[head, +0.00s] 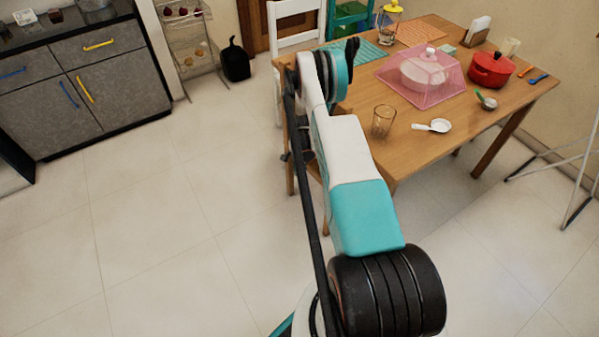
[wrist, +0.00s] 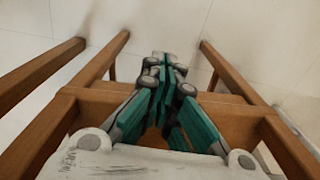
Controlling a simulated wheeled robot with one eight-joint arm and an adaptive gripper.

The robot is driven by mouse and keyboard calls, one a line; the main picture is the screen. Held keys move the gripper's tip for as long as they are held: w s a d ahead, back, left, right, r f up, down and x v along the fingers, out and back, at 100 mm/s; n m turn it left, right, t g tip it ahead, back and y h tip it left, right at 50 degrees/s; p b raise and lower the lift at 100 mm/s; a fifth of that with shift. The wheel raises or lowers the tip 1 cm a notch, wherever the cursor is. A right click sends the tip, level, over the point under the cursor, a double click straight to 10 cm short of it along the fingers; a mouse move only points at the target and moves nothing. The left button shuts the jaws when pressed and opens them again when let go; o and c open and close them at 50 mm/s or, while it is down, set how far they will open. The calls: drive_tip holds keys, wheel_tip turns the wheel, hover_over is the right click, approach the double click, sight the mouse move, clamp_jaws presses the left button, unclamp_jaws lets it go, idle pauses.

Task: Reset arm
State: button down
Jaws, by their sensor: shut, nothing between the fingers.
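My gripper (wrist: 164,72) is in the middle of the wrist view, with its teal and grey fingers together and nothing between them. Wooden bars and legs (wrist: 228,75) lie below and around it in that view. I cannot tell whether the fingers touch the wood. In the head view my arm reaches forward to the left edge of the wooden table (head: 405,155). The gripper itself is hidden there behind the arm links.
The table holds a glass (head: 383,121), a white spoon (head: 432,126), a pink cover (head: 423,80), a red pot (head: 491,69) and a jar (head: 388,24). A white chair (head: 297,22) stands behind my arm. The tiled floor (head: 160,220) at left is clear.

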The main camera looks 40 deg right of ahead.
wheel_tip(320, 180, up, 7)
drive_tip(key=p, duration=0.2)
drive_tip(key=shift+f, duration=0.2)
drive_tip(key=shift+w+a, duration=0.1)
drive_tip(key=shift+w, duration=0.05)
